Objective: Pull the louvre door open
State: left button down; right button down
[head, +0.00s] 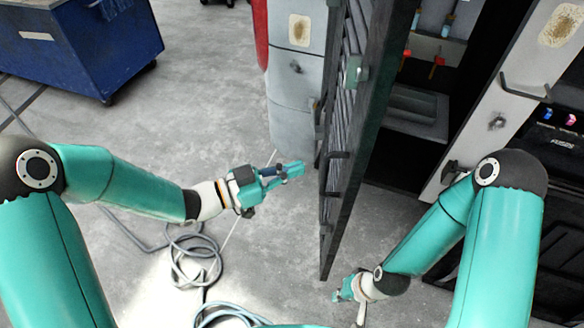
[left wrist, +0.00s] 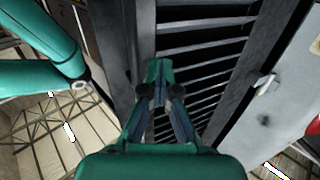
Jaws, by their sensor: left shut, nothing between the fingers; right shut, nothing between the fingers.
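The louvre door (head: 352,165) is a dark slatted panel, seen nearly edge-on in the head view. It stands swung out from the compartment (head: 420,105), which is open to view. My left gripper (head: 294,170) is shut and empty, just left of the door's slatted face. In the left wrist view my left gripper (left wrist: 160,80) points at the door's slats (left wrist: 205,70); I cannot tell whether it touches them. My right gripper (head: 344,290) is shut and empty, low near the door's bottom corner. It is small and partly hidden by its own wrist.
A grey panel (head: 292,90) with a red edge stands left of the door. A blue wheeled bin (head: 85,45) is at the upper left. Coiled grey hoses (head: 195,255) lie on the floor. Red-handled valves (head: 437,62) show inside the compartment. Open concrete floor lies to the left.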

dwell(0.3)
pick_arm(q)
jog(key=c, duration=1.2)
grip_release()
jog(key=v, duration=1.2)
